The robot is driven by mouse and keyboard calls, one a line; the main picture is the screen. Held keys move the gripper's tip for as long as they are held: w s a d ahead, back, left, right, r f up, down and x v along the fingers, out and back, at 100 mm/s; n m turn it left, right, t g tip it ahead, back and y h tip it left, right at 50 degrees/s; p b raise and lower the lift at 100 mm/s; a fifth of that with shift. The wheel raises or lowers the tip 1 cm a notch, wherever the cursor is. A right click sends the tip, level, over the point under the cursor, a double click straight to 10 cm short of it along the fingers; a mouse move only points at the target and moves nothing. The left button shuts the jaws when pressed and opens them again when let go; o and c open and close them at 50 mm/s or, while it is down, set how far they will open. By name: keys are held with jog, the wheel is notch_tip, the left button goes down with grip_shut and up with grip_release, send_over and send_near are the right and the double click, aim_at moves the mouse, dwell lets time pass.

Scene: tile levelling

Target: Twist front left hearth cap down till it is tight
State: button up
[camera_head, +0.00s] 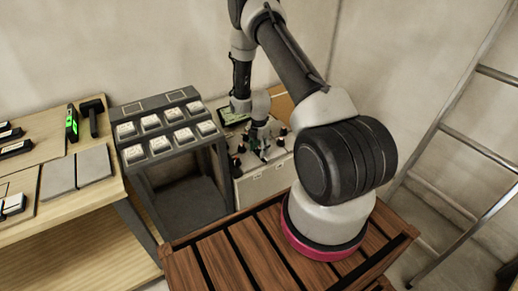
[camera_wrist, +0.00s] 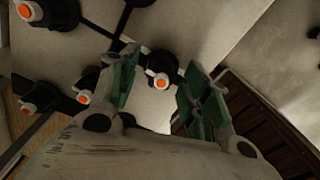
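The hearth (camera_head: 277,152) is a pale tiled top on a low cabinet, with several black levelling caps on it. In the head view my gripper (camera_head: 260,148) is low over this top, and my wrist hides part of it. In the wrist view my gripper (camera_wrist: 162,72) is open, its two green-padded fingers spread apart. A black cap with an orange centre (camera_wrist: 160,81) shows in the gap between the fingers; I cannot tell whether they touch it. I cannot tell for sure which cap is the front left one.
Other caps stand nearby in the wrist view, at the upper left (camera_wrist: 30,12), the left (camera_wrist: 28,108) and beside the left finger (camera_wrist: 84,97). A dark rack with several white boxes (camera_head: 160,128) stands left of the hearth. A ladder (camera_head: 440,125) leans at the right.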

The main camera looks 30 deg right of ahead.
jog(key=c, duration=0.8)
jog(key=shift+m, duration=0.3)
